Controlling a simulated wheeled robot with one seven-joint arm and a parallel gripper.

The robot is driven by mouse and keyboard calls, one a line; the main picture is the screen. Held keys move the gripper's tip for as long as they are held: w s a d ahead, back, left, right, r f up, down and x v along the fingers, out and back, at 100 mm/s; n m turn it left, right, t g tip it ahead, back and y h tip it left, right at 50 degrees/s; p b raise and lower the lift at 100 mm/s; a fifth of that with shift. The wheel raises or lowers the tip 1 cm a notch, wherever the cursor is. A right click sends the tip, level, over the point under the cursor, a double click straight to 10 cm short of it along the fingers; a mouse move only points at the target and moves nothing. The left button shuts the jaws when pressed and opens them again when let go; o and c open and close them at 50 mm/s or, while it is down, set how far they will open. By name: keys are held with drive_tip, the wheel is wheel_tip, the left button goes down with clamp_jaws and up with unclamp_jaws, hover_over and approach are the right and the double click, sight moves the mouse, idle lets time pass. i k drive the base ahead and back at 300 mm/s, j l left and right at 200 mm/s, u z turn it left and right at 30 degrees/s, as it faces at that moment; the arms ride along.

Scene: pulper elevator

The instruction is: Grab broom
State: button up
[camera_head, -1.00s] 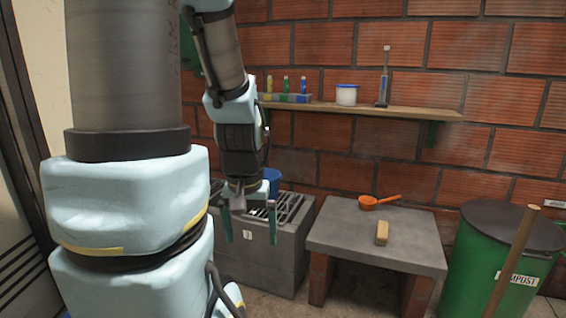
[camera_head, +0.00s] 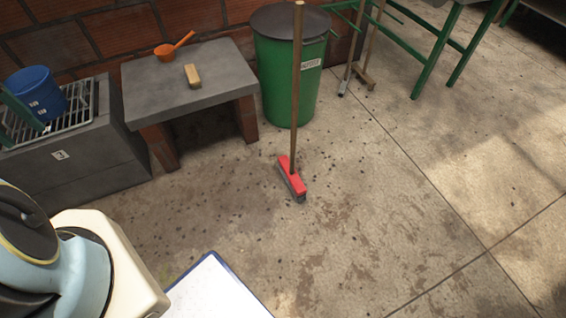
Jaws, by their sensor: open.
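The broom (camera_head: 296,110) stands upright on the concrete floor near the middle of the picture, with a long wooden handle and a red head (camera_head: 291,177) with dark bristles. Its handle passes in front of the green compost bin, and its top reaches the upper edge of the picture. The rest of the gripper is out of the picture.
A green bin (camera_head: 272,75) with a dark lid stands behind the broom. A low table (camera_head: 220,85) holds an orange scoop (camera_head: 172,47) and a tan block (camera_head: 192,75). More wooden handles (camera_head: 365,50) and a green frame (camera_head: 435,50) stand right. The floor around the broom head is open.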

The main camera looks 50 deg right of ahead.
sight(285, 165)
drive_tip(key=i+j+z, duration=0.15)
drive_tip(key=i, duration=0.25)
drive_tip(key=i+z, duration=0.15)
drive_tip(key=i, duration=0.25)
drive_tip(key=i+j+z, duration=0.15)
drive_tip(key=i, duration=0.25)
drive_tip(key=i+z, duration=0.2)
drive_tip(key=z, duration=1.45)
drive_tip(key=i+j, duration=0.2)
drive_tip(key=i+z, duration=0.05)
